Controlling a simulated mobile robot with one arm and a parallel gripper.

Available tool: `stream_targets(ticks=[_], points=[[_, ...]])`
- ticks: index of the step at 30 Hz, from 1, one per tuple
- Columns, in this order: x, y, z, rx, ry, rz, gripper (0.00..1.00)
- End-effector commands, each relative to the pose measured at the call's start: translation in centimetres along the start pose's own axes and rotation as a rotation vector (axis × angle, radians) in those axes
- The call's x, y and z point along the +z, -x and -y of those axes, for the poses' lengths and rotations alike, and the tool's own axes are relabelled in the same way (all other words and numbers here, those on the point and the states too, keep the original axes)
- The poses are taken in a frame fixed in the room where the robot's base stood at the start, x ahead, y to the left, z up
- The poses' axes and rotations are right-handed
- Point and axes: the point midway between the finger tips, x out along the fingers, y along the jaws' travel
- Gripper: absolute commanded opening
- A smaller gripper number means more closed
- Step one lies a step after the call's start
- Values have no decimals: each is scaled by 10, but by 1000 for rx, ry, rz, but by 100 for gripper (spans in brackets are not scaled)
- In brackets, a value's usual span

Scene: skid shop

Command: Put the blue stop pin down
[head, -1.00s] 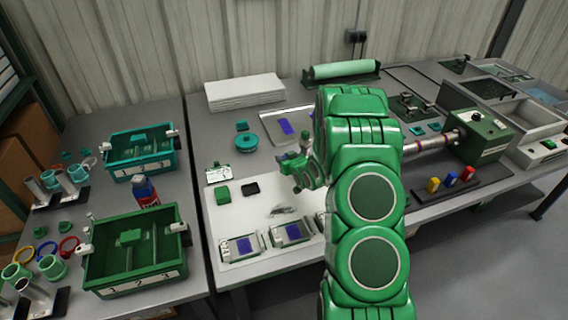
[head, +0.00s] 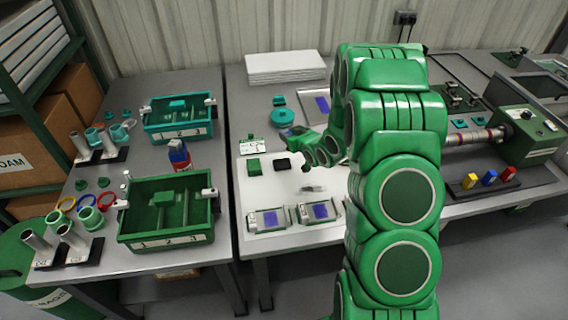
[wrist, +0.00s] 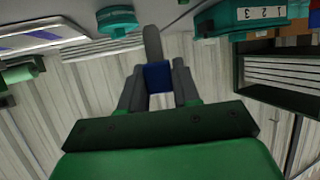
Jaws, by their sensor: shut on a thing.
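In the wrist view my gripper (wrist: 159,84) is shut on the blue stop pin (wrist: 158,76). Its blue body sits between the two grey fingers, and a rounded grey shaft sticks out beyond them. In the head view my green arm reaches over the bench, and the gripper end is small and partly hidden by the arm. A rack (head: 488,188) at the right of the bench holds a yellow, a blue and a red pin standing upright.
A white mat (head: 262,187) lies below the arm with grey-and-blue units along its front. A teal bin (head: 180,134) and a green bin (head: 165,240) stand on the left table. A teal round part (head: 283,117) and a white stack (head: 285,68) are behind.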

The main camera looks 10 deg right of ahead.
Motion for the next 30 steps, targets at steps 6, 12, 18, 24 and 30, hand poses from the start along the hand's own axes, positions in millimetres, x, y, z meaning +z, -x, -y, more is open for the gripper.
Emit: stream_targets(ticks=[6,12,18,24,30], points=[[4,0,29,-46,15,-2,1],[16,-5,30,-49,16,-2,1],[38,-14,30,-48,14,2,1],[46,-17,30,-48,16,0,1],[58,-22,30,-48,16,-1,1]])
